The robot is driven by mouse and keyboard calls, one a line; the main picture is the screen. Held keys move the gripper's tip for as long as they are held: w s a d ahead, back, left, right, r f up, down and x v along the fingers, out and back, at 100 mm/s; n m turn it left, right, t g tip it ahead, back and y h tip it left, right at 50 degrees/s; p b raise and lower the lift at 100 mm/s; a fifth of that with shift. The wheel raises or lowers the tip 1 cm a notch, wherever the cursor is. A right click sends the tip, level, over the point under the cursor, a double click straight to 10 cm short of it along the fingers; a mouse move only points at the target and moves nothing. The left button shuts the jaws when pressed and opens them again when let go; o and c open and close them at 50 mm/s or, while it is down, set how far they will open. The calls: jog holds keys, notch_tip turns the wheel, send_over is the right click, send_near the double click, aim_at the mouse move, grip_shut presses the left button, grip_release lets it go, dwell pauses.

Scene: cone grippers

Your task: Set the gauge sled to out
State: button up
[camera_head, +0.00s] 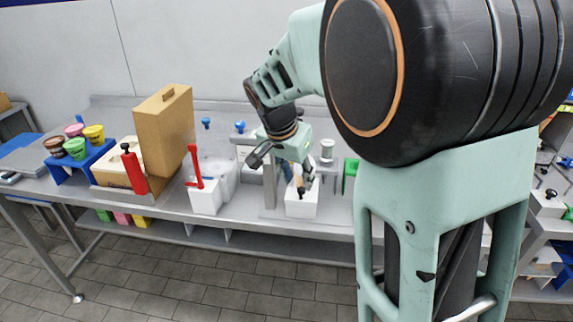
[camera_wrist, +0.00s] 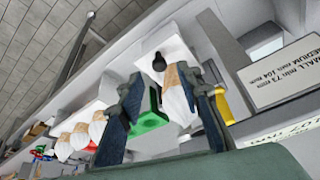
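I cannot identify the gauge sled for certain. A white block with a black knob (camera_wrist: 158,64) shows just beyond my fingertips in the wrist view. A white block (camera_head: 301,207) stands below my gripper (camera_head: 281,168) near the bench's front edge in the head view. In the wrist view my gripper (camera_wrist: 165,82) has its two fingers apart. A white cone-like piece with a tan band (camera_wrist: 177,92) shows between them, nearer the right finger; a gap shows on its left. Whether a finger touches it cannot be told. A sign with SMALL and MEDIUM minimum sizes (camera_wrist: 285,66) is at the right.
A green block (camera_head: 350,174) stands right of my gripper. To the left are a white block with a red lever (camera_head: 197,168), a red bottle-like thing (camera_head: 133,169), a tan box (camera_head: 165,120) and a blue rack (camera_head: 75,162) with coloured tubs. My arm hides the bench's right part.

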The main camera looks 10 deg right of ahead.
aim_at(302, 189)
jog(key=shift+x, duration=2)
jog(key=shift+c, duration=0.5)
grip_shut()
